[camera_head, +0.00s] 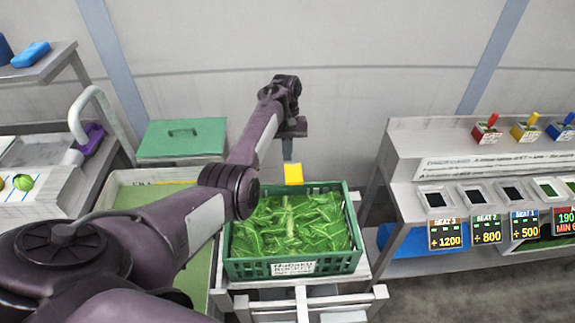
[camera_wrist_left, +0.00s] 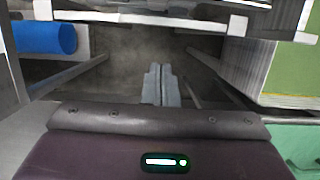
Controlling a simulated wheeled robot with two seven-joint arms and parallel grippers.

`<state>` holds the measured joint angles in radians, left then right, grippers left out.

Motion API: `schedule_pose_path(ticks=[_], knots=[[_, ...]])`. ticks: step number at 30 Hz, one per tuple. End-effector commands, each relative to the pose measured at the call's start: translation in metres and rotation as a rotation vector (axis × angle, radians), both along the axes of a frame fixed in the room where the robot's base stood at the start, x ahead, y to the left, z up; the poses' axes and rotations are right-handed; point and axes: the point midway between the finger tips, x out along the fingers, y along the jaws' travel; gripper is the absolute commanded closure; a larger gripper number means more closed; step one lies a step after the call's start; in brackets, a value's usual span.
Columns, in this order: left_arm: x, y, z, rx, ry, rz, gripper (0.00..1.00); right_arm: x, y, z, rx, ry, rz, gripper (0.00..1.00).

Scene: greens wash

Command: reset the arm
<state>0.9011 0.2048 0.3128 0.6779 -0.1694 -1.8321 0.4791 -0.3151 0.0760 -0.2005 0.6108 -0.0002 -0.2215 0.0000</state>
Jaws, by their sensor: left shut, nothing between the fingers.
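My left arm reaches in from the lower left of the head view, across the scene. Its left gripper (camera_head: 288,155) points down behind the green crate (camera_head: 345,262), close to the crate's back rim in the picture. In the wrist view the grey fingers (camera_wrist_left: 161,85) are together, with nothing between them and dark floor beyond. The crate is full of leafy greens (camera_head: 290,228). A yellow block or tag (camera_head: 293,174) shows at the crate's back edge, just below the fingers; I cannot tell whether they touch. My right gripper is not in view.
A control stand (camera_head: 400,160) with coloured levers and number displays stands at the right, a blue cylinder (camera_head: 390,238) under it. A green-lidded box (camera_head: 182,138) and a pale bin (camera_head: 125,190) are left of the crate. A sink tap (camera_head: 85,100) stands further left.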

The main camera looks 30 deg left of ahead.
Motion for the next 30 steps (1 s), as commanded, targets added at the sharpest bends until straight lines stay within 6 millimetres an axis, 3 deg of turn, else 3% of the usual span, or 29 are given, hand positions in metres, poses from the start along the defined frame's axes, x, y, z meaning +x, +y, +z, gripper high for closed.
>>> schedule_pose_path(ticks=[9,20,23,30], knots=[[0.001,0.001,0.009,0.0,0.0,-0.001,1.0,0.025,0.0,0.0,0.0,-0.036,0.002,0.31],[0.001,0.001,0.009,0.0,-0.001,-0.001,1.0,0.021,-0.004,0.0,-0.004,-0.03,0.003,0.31],[0.002,0.001,0.019,0.0,-0.001,-0.001,1.0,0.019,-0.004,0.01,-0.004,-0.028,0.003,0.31],[0.002,0.001,0.064,0.0,-0.001,-0.001,1.0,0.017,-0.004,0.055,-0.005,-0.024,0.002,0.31]])
